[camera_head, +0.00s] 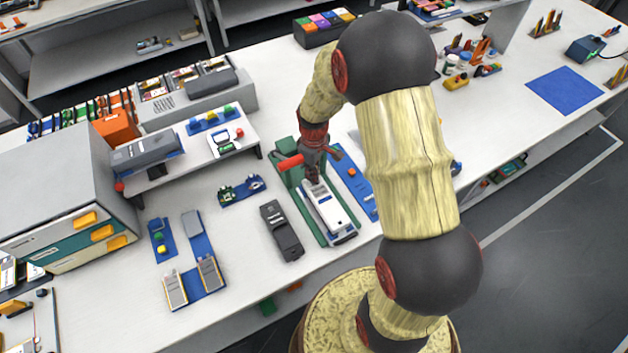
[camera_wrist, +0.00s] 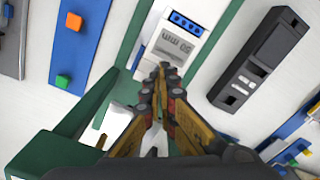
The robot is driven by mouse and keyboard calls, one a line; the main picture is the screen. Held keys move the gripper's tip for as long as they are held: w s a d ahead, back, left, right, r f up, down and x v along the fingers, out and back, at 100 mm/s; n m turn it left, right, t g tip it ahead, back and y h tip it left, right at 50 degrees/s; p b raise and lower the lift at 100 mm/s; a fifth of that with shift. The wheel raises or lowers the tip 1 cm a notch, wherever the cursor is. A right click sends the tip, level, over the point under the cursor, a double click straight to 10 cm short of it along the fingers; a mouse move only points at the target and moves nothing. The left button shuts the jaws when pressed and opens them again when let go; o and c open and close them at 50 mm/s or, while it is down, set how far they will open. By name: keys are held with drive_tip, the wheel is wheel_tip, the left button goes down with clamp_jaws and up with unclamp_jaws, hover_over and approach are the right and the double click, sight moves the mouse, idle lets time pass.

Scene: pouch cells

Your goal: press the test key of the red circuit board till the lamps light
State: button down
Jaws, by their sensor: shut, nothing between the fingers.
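I cannot make out a red circuit board, its test key or its lamps in either view. My gripper (camera_head: 313,182) points down over a white device (camera_head: 328,212) in a green fixture (camera_head: 308,222). In the wrist view my gripper (camera_wrist: 163,70) is shut and empty, its tips in front of the white device (camera_wrist: 176,45). That device has a blue connector block at one end. I cannot tell whether the tips touch it. My gripper and arm hide part of the fixture.
A dark grey device (camera_head: 281,230) lies left of the fixture. A blue strip (camera_head: 352,180) with an orange button lies right of it. Small boards on a blue mat (camera_head: 240,196) lie further left. The front left bench is partly clear.

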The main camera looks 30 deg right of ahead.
drive_tip(key=shift+r+p, duration=1.7)
drive_tip(key=shift+r, duration=1)
drive_tip(key=shift+f, duration=0.1)
